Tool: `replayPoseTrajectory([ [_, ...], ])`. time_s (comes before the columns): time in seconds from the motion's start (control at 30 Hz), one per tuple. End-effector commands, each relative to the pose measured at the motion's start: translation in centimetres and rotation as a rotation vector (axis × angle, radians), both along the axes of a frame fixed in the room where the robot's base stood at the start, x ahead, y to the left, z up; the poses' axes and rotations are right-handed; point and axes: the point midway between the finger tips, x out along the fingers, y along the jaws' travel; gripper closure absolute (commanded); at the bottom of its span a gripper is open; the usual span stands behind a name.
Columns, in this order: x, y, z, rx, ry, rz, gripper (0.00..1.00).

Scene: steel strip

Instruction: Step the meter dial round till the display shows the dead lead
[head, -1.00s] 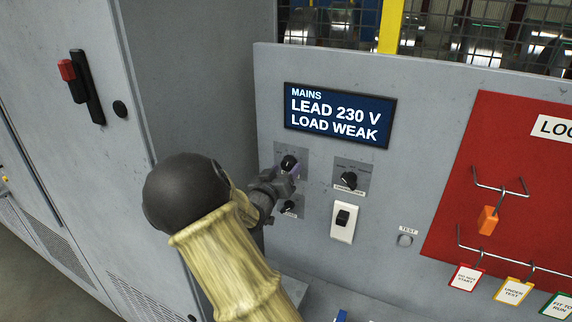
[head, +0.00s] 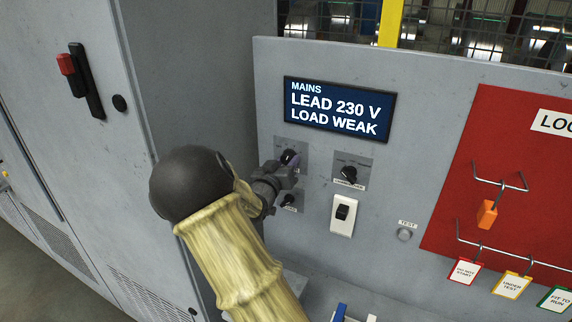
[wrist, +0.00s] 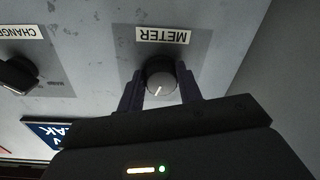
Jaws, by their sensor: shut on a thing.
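The display (head: 339,109) is lit and reads MAINS, LEAD 230 V, LOAD WEAK. The meter dial (head: 289,157) is a black round knob on a grey plate below the display's left end. In the wrist view the dial (wrist: 160,77) sits between my two fingers, beside an upside-down METER label (wrist: 162,35). Its pale pointer line shows. My gripper (head: 287,169) is shut on the dial; it also shows in the wrist view (wrist: 160,90). The gripper hides part of the dial's plate in the head view.
A changeover knob (head: 349,174) is right of the dial, and a smaller knob (head: 289,199) is close below my gripper. A white rocker switch (head: 343,214) and a TEST button (head: 404,234) are lower right. A red lockout board (head: 455,200) with hanging tags stands at right.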

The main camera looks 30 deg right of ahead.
Motion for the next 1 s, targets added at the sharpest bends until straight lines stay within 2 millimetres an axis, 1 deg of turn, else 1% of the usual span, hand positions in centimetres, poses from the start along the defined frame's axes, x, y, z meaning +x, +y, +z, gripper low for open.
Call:
replayPoseTrajectory([
  [0.27, 0.11, 0.08, -0.49, 0.076, -0.101, 0.002, 0.88],
  [0.47, 0.1, 0.05, -0.66, 0.168, -0.219, 0.001, 0.88],
  [0.8, 0.22, 0.15, -0.53, 0.33, -0.427, 0.002, 0.88],
  [1.0, 0.24, 0.17, -0.34, 0.393, -0.506, 0.001, 0.88],
])
